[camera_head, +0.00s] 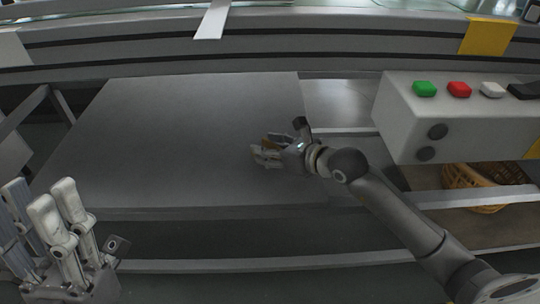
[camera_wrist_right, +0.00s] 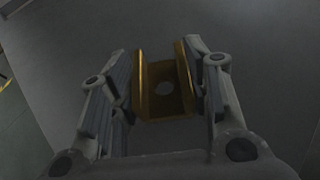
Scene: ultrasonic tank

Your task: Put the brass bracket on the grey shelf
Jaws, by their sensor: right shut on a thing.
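The brass bracket (camera_wrist_right: 158,104), a gold-coloured channel with a round hole in its base, sits between the fingers of my right gripper in the right wrist view. My right gripper (camera_head: 258,154) is shut on it over the right part of the grey shelf (camera_head: 170,125). Only a small brown bit of the bracket (camera_head: 267,142) shows in the head view; fingers hide the rest. I cannot tell whether the bracket touches the shelf. My left gripper (camera_head: 42,205) is at the lower left, in front of the shelf's left corner, fingers apart and empty.
A grey control box (camera_head: 405,120) with green, red and white buttons stands to the right. A wicker basket (camera_head: 478,182) is below it. A grey tank wall with dark bands (camera_head: 260,45) runs along the back. The shelf top looks bare left of my right gripper.

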